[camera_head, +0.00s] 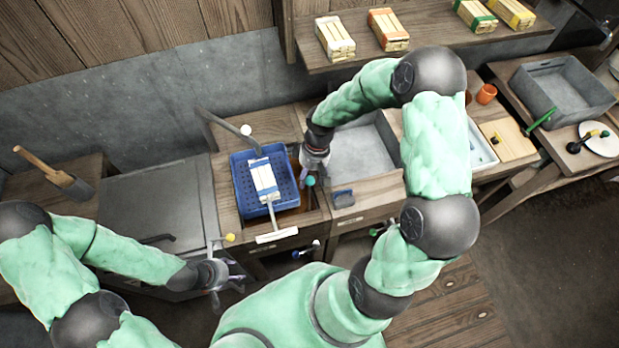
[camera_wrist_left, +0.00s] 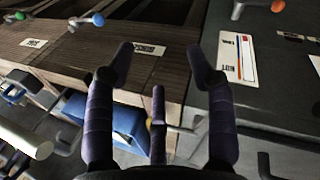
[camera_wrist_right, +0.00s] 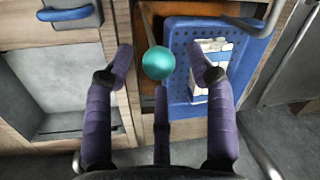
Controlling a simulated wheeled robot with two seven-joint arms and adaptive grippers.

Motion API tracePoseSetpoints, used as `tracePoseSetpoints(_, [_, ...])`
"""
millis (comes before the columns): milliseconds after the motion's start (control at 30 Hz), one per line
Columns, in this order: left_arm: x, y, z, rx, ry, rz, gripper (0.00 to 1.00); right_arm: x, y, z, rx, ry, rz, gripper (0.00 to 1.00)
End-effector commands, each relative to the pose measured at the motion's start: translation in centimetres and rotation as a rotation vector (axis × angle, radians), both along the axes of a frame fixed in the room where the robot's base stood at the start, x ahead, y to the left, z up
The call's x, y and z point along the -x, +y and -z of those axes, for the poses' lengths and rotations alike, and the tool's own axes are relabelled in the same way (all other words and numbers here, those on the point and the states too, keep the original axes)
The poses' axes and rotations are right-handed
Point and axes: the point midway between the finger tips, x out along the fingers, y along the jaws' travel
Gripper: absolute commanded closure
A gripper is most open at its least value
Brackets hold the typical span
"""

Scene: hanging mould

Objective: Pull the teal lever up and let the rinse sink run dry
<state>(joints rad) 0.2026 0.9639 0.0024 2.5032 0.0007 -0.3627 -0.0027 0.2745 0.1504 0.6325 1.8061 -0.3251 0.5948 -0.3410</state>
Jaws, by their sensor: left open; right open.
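The teal lever's ball knob (camera_head: 310,181) stands between the blue crate and the grey basin in the head view. In the right wrist view the teal knob (camera_wrist_right: 158,63) lies between the fingers of my open right gripper (camera_wrist_right: 160,58); contact cannot be told. My right gripper (camera_head: 314,158) is just above the knob in the head view. A grey basin (camera_head: 362,150) is right of the lever, and a brown basin (camera_head: 291,216) is under the crate; which is the rinse sink is unclear. My left gripper (camera_head: 226,280) is open and empty before the counter front.
A yellow-knobbed lever (camera_head: 230,237) stands near my left gripper. A shelf (camera_head: 440,40) with bundles is above. A wooden-handled tool (camera_head: 58,173) lies left.

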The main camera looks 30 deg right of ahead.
Motion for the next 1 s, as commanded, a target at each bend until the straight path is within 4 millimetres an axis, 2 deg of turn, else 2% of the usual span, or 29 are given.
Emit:
tracePoseSetpoints(300, [0.0, 0.0, 0.0, 0.0, 0.0, 0.0, 0.45, -0.5, -1.1, -6.3, 0.001, -0.005, 0.0, 0.44])
tracePoseSetpoints(500, [0.0, 0.0, 0.0, 0.0, 0.0, 0.0, 0.45, -0.7, -1.6, -8.9, 0.001, -0.003, -0.001, 0.44])
tracePoseSetpoints(700, [0.0, 0.0, 0.0, 0.0, 0.0, 0.0, 0.45, -0.7, -1.8, -9.9, 0.0, -0.002, -0.001, 0.44])
tracePoseSetpoints(1000, [0.0, 0.0, 0.0, 0.0, 0.0, 0.0, 0.45, -0.7, -1.8, -10.0, 0.001, -0.001, -0.001, 0.44])
